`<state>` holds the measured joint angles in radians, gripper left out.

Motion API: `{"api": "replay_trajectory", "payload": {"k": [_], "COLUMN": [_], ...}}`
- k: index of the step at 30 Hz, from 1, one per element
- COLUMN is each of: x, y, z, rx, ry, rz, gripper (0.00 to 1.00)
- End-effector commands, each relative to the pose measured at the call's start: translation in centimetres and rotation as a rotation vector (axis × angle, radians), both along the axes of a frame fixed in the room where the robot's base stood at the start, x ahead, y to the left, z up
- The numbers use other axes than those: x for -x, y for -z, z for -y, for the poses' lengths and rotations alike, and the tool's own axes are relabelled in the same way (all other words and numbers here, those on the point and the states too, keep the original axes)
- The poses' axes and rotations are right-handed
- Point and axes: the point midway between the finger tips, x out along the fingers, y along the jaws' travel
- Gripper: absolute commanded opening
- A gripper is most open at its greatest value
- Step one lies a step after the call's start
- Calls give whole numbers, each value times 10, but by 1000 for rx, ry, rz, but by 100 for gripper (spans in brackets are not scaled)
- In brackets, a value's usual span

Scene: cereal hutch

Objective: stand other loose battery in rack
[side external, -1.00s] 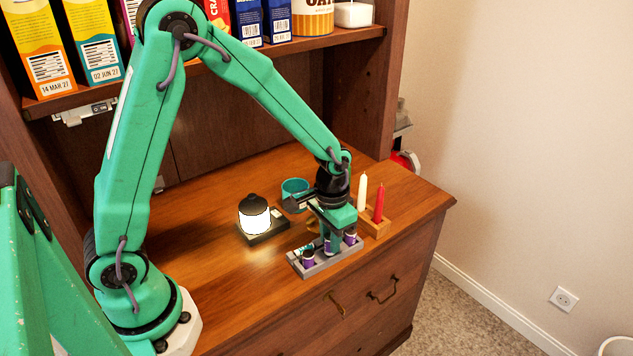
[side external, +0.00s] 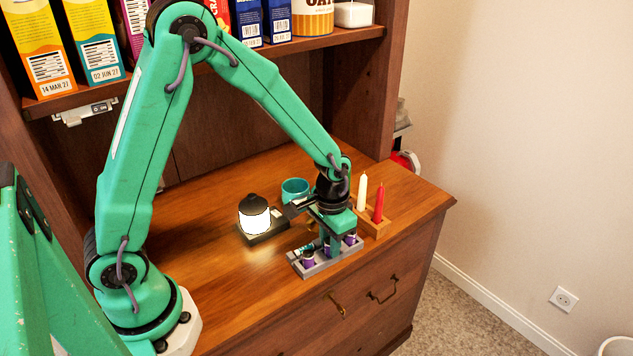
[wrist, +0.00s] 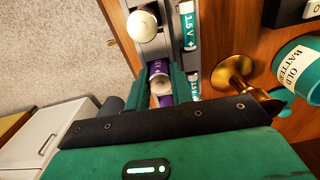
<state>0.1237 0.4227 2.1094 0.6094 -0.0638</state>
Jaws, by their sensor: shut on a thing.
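The grey rack (side external: 322,267) sits near the front edge of the wooden top. A purple battery (side external: 308,258) stands at its left end and another purple battery (side external: 350,239) toward its right end. My gripper (side external: 330,250) points down over the middle of the rack. In the wrist view its green jaws are shut on a purple battery (wrist: 158,70), upright between them. The rack (wrist: 152,48) lies directly beneath. I cannot tell whether the held battery's lower end rests in a slot; the jaws hide it. Teal-labelled 1.5 V batteries (wrist: 187,28) show along the rack.
A lit lantern (side external: 254,216) stands left of the rack. A teal cup (side external: 295,190) marked for old batteries is behind. A wooden holder (side external: 376,224) with a white candle (side external: 362,192) and a red candle (side external: 379,202) is close at right. A brass piece (wrist: 236,76) is beside the rack.

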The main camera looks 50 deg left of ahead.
Motion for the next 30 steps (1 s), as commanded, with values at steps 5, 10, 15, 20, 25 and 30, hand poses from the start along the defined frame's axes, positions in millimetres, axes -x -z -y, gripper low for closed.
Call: {"api": "replay_trajectory", "payload": {"k": [5,10,15,20,25,30], "x": [0,0,0,0,0,0], "y": [1,1,1,1,1,-1], "z": [0,0,0,0,0,0], "rx": [0,0,0,0,0,0], "ry": [0,0,0,0,0,0], "rz": [0,0,0,0,0,1], "gripper": [0,48,48,63,63,63]}}
